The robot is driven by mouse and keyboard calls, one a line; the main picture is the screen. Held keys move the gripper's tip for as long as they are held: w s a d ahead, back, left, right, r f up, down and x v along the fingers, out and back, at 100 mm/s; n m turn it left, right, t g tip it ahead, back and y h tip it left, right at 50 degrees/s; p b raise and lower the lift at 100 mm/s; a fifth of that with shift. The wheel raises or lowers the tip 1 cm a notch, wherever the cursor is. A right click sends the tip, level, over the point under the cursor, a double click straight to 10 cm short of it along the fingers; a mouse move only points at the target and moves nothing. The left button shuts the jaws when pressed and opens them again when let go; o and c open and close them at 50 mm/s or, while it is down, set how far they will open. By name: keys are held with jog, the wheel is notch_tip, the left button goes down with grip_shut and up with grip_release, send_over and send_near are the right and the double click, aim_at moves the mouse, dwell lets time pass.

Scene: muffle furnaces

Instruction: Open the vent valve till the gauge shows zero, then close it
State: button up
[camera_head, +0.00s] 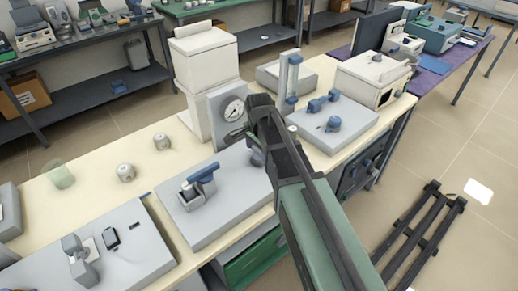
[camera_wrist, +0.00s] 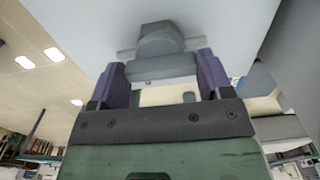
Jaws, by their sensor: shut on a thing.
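The round white pressure gauge (camera_head: 234,109) sits on a grey upright panel (camera_head: 215,101); its needle is too small to read surely. My gripper, seen in the wrist view (camera_wrist: 161,68), has its two purple fingers on either side of a grey valve knob (camera_wrist: 162,44) and is shut on it. The knob stands out from a pale grey surface. In the head view my dark wrist and green arm cover most of the gripper and knob, just right of and below the gauge. How far the valve is turned cannot be told.
A grey base with a blue-handled clamp (camera_head: 203,174) stands left of my gripper. Another unit with blue knobs (camera_head: 333,124) lies to the right. A white furnace (camera_head: 375,80) stands at the back right.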

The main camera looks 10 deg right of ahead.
aim_at(259, 151)
jog(key=o, duration=0.9)
notch_tip(259, 151, up, 11)
jog(key=p, duration=1.1)
jog(key=shift+f, duration=0.1)
